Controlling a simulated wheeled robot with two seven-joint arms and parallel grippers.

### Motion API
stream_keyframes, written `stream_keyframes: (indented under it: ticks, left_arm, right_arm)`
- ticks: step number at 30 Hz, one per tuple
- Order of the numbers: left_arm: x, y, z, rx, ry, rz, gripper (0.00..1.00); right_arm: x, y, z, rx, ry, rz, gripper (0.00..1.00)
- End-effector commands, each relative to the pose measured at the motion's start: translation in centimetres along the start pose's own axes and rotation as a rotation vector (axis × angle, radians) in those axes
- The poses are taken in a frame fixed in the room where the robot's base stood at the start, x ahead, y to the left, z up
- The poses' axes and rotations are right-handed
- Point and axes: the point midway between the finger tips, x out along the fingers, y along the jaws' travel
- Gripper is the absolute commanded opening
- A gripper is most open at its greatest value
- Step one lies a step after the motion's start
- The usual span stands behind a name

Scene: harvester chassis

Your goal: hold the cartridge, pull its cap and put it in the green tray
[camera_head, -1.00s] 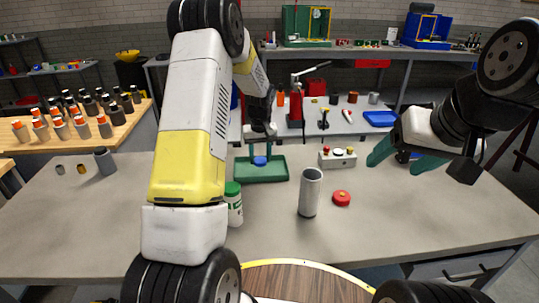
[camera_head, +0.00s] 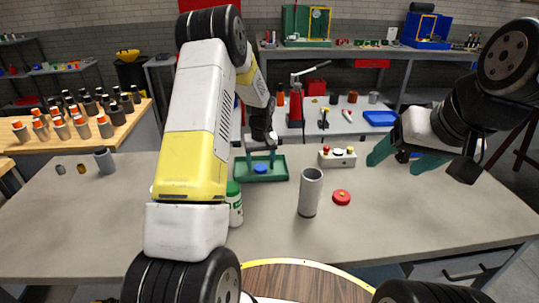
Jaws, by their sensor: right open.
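A blue cap (camera_head: 261,169) lies in the green tray (camera_head: 283,176) in the middle of the table. My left gripper (camera_head: 260,158) is over the tray, its fingers apart on either side above the cap, and it looks open. A grey cylinder (camera_head: 310,194), which looks like the cartridge, stands upright and uncapped on the table, right of the tray and nearer. My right gripper (camera_head: 399,160) is open and empty, above the table at the right, apart from the cylinder.
A white bottle with a green lid (camera_head: 235,203) stands left of the cylinder, partly behind my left arm. A red disc (camera_head: 342,198) lies right of the cylinder. A button box (camera_head: 337,157) is behind it. A grey cup-like part (camera_head: 104,161) stands far left. The table's right front is clear.

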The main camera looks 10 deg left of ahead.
Motion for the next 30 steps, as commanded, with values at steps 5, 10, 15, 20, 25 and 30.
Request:
stream_keyframes:
  ticks: [5,10,15,20,25,30]
  left_arm:
    - [-0.1,0.0,0.0,0.0,0.0,0.0,0.64]
    - [-1.4,0.1,-0.1,0.0,0.003,0.001,0.64]
    - [-4.8,0.1,-0.2,0.0,0.005,0.002,0.64]
    - [-8.3,0.0,-0.1,-0.001,0.005,0.001,0.64]
    - [-11.0,0.0,-0.1,0.001,0.003,0.001,0.64]
    - [-12.6,0.0,0.1,0.002,0.004,0.004,0.64]
  right_arm:
    - [0.0,0.0,0.0,0.0,0.0,0.0,0.69]
    - [0.0,0.0,0.0,0.0,0.0,0.0,0.69]
    - [0.0,0.0,0.0,0.0,0.0,0.0,0.69]
    - [0.0,0.0,0.0,0.0,0.0,0.0,0.69]
    - [0.0,0.0,0.0,0.0,0.0,0.0,0.69]
    - [0.0,0.0,0.0,0.0,0.0,0.0,0.69]
